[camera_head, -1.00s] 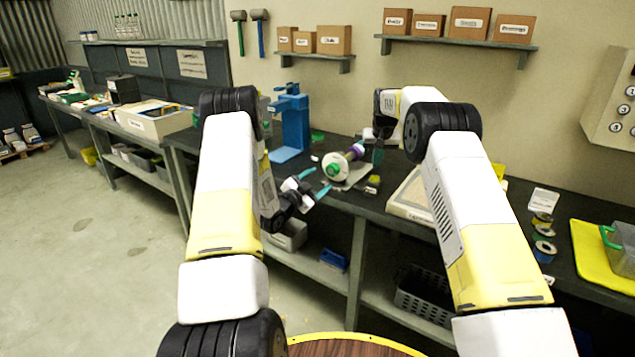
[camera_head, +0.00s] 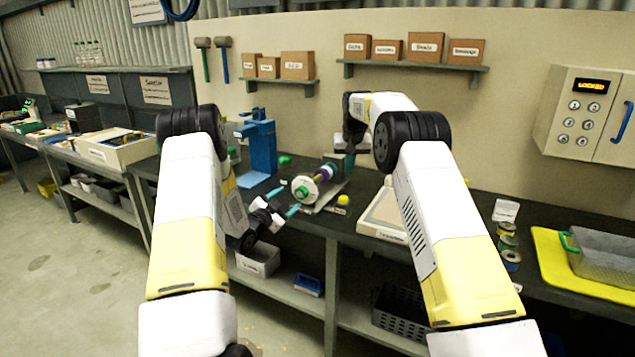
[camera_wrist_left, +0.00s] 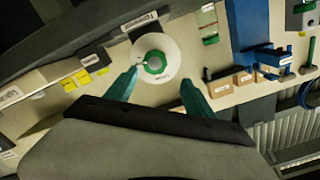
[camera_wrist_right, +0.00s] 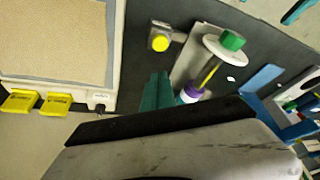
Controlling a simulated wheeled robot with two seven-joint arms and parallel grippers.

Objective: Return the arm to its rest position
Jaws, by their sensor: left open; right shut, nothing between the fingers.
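The screw expeller lies on the dark workbench, with a white disc (camera_head: 303,190), a green end (camera_head: 301,192) and a purple collar (camera_head: 322,174). My left gripper (camera_head: 286,200) is open and empty, in front of and to the left of the disc. In the left wrist view the disc (camera_wrist_left: 156,60) shows beyond and between the two teal fingers (camera_wrist_left: 158,88). My right gripper (camera_head: 349,166) is shut and empty behind the expeller. In the right wrist view its closed fingers (camera_wrist_right: 157,92) are beside the purple collar (camera_wrist_right: 191,94); whether they touch is unclear.
A blue press (camera_head: 262,146) stands left of the expeller. A framed tray (camera_head: 382,218) lies to the right, with a yellow knob (camera_head: 343,200) nearby. Further right are stacked spools (camera_head: 508,245) and a grey basket (camera_head: 605,252) on a yellow mat (camera_head: 548,248). A keypad box (camera_head: 580,112) hangs on the wall.

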